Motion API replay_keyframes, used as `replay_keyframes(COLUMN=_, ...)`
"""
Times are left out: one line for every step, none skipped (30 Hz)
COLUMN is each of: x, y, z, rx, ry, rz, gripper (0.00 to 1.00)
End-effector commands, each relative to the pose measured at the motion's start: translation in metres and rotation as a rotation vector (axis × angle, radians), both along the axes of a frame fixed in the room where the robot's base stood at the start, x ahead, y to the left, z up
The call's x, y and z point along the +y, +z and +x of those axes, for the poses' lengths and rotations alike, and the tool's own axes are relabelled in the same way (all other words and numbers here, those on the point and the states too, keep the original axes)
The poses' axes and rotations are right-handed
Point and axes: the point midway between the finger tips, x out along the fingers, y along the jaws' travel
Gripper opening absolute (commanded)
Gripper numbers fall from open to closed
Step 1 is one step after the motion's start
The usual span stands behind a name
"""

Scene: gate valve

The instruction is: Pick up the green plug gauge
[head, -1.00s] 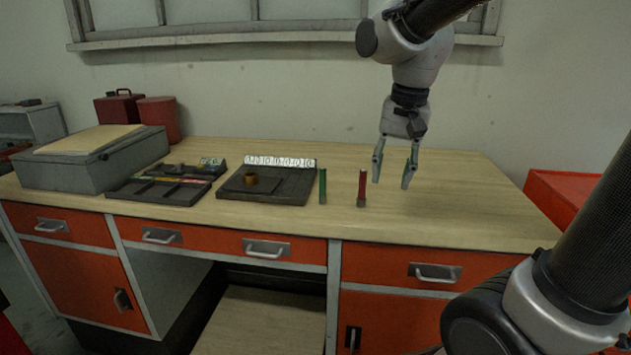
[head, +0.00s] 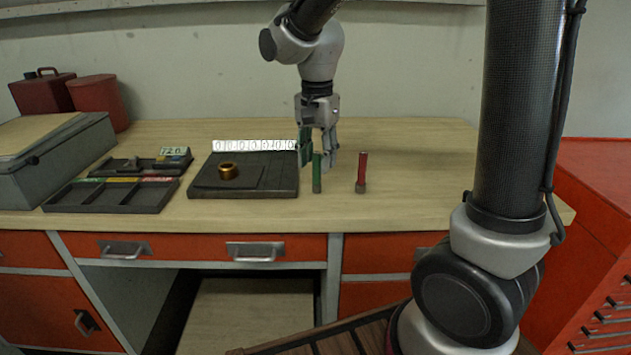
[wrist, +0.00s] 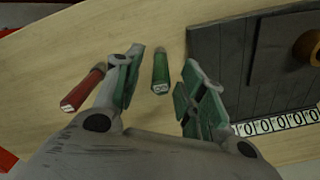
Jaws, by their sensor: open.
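The green plug gauge (head: 317,172) stands upright on the wooden bench top, just right of the dark plate. It also shows in the wrist view (wrist: 160,70), in the gap between my two fingers. My gripper (head: 318,162) is open above the bench, close to the green gauge, with its fingers pointing down. In the wrist view my gripper (wrist: 155,85) has nothing held between its fingers. I cannot tell whether either finger touches the gauge. A red plug gauge (head: 361,172) stands to the right; in the wrist view the red gauge (wrist: 84,90) lies outside the left finger.
The dark plate (head: 205,187) with a brass ring (head: 228,171) and a numbered white strip (head: 254,145) is beside the gripper. A dark compartment tray (head: 110,208) and a grey box (head: 65,165) are further left. The bench's right side is clear.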

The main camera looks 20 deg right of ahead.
Motion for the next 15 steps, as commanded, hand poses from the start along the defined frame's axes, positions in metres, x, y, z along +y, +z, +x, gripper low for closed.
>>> replay_keyframes(x=0.0, y=-0.01, z=-0.001, rx=0.005, ry=0.001, rz=-0.002, gripper=0.4)
replay_keyframes(x=0.001, y=-0.015, z=-0.001, rx=0.005, ry=0.001, rz=-0.002, gripper=0.4)
replay_keyframes(x=0.001, y=-0.021, z=0.0, rx=0.004, ry=0.001, rz=-0.001, gripper=0.4)
replay_keyframes(x=0.001, y=-0.025, z=0.0, rx=0.004, ry=0.001, rz=-0.002, gripper=0.4)
replay_keyframes(x=0.001, y=-0.029, z=0.0, rx=0.004, ry=0.001, rz=-0.002, gripper=0.4)
replay_keyframes(x=0.001, y=-0.033, z=0.0, rx=0.004, ry=0.001, rz=-0.002, gripper=0.4)
replay_keyframes(x=0.001, y=-0.035, z=0.0, rx=0.003, ry=0.001, rz=-0.001, gripper=0.4)
replay_keyframes(x=0.001, y=-0.037, z=0.0, rx=0.001, ry=0.001, rz=0.0, gripper=0.4)
replay_keyframes(x=0.001, y=-0.038, z=0.0, rx=0.001, ry=0.001, rz=-0.001, gripper=0.4)
replay_keyframes(x=0.001, y=-0.038, z=0.0, rx=0.0, ry=0.001, rz=0.0, gripper=0.4)
replay_keyframes(x=0.001, y=-0.038, z=0.0, rx=0.0, ry=0.001, rz=0.0, gripper=0.4)
replay_keyframes(x=0.001, y=-0.038, z=0.0, rx=0.0, ry=0.001, rz=0.0, gripper=0.4)
replay_keyframes(x=0.001, y=-0.038, z=0.0, rx=0.0, ry=0.001, rz=0.0, gripper=0.4)
replay_keyframes(x=0.001, y=-0.038, z=0.0, rx=0.0, ry=0.001, rz=0.0, gripper=0.4)
replay_keyframes(x=0.001, y=-0.038, z=0.0, rx=0.0, ry=0.001, rz=0.0, gripper=0.38)
